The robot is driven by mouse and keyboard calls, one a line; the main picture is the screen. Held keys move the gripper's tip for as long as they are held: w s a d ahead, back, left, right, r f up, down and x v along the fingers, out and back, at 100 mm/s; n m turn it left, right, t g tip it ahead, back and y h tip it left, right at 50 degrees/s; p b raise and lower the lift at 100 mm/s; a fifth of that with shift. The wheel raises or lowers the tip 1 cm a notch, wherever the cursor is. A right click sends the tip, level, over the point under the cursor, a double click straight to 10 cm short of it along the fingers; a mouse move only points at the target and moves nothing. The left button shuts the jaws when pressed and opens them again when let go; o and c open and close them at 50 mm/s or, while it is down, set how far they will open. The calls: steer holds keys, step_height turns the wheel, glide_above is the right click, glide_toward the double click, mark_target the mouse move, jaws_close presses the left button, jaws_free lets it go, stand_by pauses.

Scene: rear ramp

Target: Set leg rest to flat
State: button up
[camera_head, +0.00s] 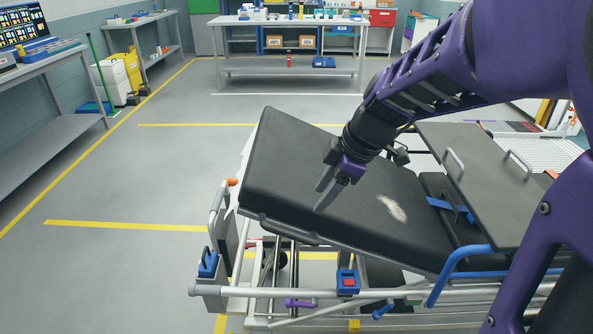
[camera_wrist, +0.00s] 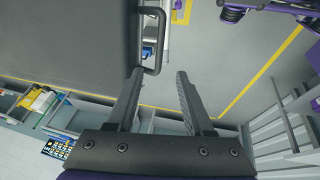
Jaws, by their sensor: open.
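The leg rest (camera_head: 275,160) is the black padded section at the left end of the stretcher in the head view. It is tilted, its left end raised above the silver frame (camera_head: 260,292). My gripper (camera_head: 324,192) is open and empty, in front of the pad in the head view; the exact gap is unclear. In the wrist view, my gripper's fingers (camera_wrist: 157,75) are apart. A metal loop handle (camera_wrist: 162,42) shows just beyond the fingertips, beside a dark flat surface (camera_wrist: 65,45); whether the fingers touch it is unclear.
A red-buttoned blue box (camera_head: 347,282), a purple lever (camera_head: 300,303) and a blue lever (camera_head: 383,310) are on the lower frame. A dark board (camera_head: 480,185) with two loop handles lies at right. A workbench (camera_head: 290,67) stands at the back.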

mark_target(293, 233)
steer(key=b+x, duration=0.2)
steer(key=x, duration=1.5)
steer(key=shift+w+f, duration=0.1)
steer(key=shift+f, duration=0.05)
jaws_close()
stand_by(0.8)
